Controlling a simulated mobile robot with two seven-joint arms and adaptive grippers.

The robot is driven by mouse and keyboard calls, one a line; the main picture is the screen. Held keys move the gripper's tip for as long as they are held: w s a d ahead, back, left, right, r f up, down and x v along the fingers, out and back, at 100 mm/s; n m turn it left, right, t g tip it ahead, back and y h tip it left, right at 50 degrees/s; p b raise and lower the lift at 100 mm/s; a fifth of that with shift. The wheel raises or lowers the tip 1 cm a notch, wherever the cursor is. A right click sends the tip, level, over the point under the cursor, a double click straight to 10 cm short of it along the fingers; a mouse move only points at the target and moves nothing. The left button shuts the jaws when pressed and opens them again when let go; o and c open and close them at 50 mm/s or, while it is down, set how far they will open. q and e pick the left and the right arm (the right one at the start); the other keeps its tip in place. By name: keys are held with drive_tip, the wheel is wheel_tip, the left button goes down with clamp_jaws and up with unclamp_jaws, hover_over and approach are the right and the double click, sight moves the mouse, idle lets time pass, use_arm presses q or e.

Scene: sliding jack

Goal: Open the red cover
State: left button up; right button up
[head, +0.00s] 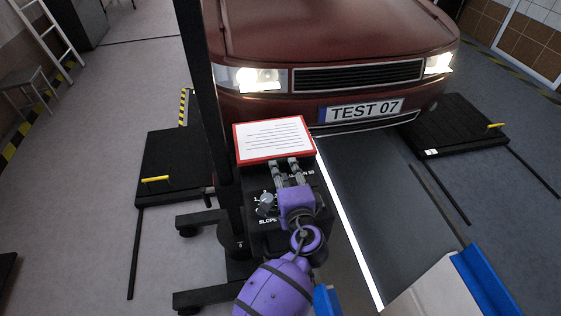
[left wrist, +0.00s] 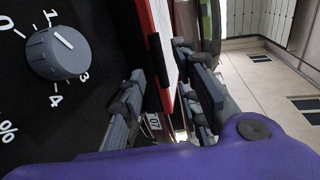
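The red cover (head: 236,142) is a red-rimmed plate with a white lettered face, tilted up at the top of a black control box (head: 258,243). In the left wrist view the cover (left wrist: 164,35) shows nearly edge-on. My purple left gripper (head: 284,166) is above the box at the cover's lower edge. In the left wrist view its grey fingers (left wrist: 166,95) are apart, with the cover's edge appearing between them; I cannot tell whether they touch it. A grey knob (left wrist: 57,52) on the box is uncovered. My right gripper is not in view.
A dark post (head: 205,90) stands just left of the box, on a wheeled base (head: 197,300). A red car (head: 335,30) stands close behind the cover. Black platforms (head: 165,160) lie either side of the car.

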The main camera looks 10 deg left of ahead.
use_arm(q)
drive_tip(key=shift+x, duration=2.25)
clamp_jaws()
